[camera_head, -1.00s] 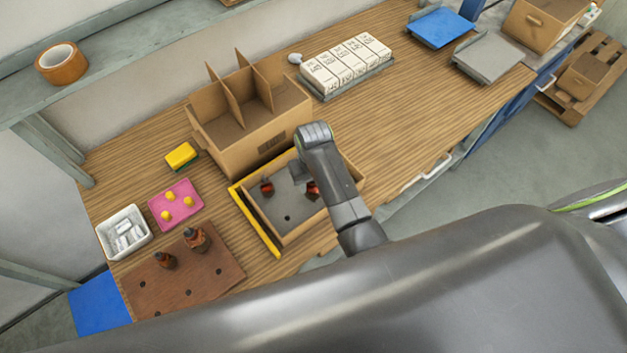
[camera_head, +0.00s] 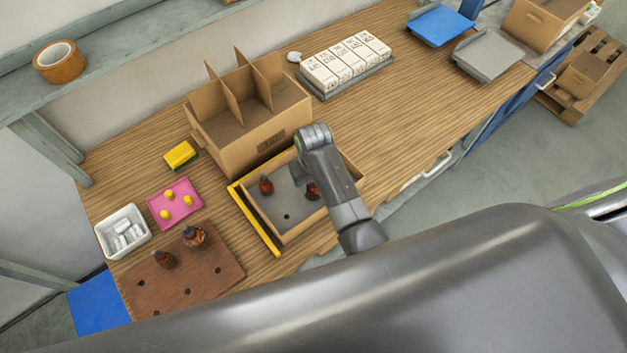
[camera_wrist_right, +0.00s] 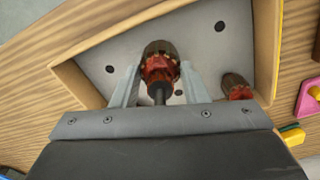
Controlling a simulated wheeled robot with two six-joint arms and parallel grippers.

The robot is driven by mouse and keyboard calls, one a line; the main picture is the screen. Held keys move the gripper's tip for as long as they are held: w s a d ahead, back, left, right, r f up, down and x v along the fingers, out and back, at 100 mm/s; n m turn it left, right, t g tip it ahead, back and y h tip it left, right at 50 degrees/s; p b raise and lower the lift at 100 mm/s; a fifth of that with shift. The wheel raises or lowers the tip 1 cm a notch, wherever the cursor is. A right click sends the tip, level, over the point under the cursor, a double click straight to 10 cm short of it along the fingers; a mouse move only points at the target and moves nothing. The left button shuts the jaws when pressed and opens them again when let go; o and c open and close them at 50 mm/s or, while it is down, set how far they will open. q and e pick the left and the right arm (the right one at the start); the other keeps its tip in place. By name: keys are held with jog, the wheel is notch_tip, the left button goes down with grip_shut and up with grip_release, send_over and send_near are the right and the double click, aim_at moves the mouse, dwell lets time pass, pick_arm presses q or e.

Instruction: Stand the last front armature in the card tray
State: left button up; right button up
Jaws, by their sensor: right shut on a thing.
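The card tray (camera_head: 288,238) sits on the bench with a grey holed insert; its wall also shows in the right wrist view (camera_wrist_right: 85,84). My right gripper (camera_wrist_right: 158,78) is over the tray and shut on a red-and-dark armature (camera_wrist_right: 160,66). The armature's shaft points up toward the wrist camera. In the head view, my arm partly hides the held armature (camera_head: 312,191). I cannot tell whether its lower end is seated in a hole. Another armature (camera_head: 266,185) stands in the tray, also seen in the right wrist view (camera_wrist_right: 236,88). My left gripper is out of view.
A brown holed board (camera_head: 200,276) holds two armatures. A tall divided carton (camera_head: 225,150) stands right behind the tray. A yellow strip (camera_head: 254,222) lies along the tray's left side. A pink pad (camera_head: 184,214) and a white bin (camera_head: 104,232) are farther left.

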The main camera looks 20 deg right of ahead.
jog(key=shift+f, duration=0.6)
jog(key=shift+b, duration=0.3)
jog(key=o, duration=1.3)
jog(key=shift+r, duration=0.1)
jog(key=shift+r+p, duration=0.6)
jog(key=shift+r, duration=0.65)
jog(key=shift+a+r, duration=0.1)
jog(key=shift+r, duration=3.55)
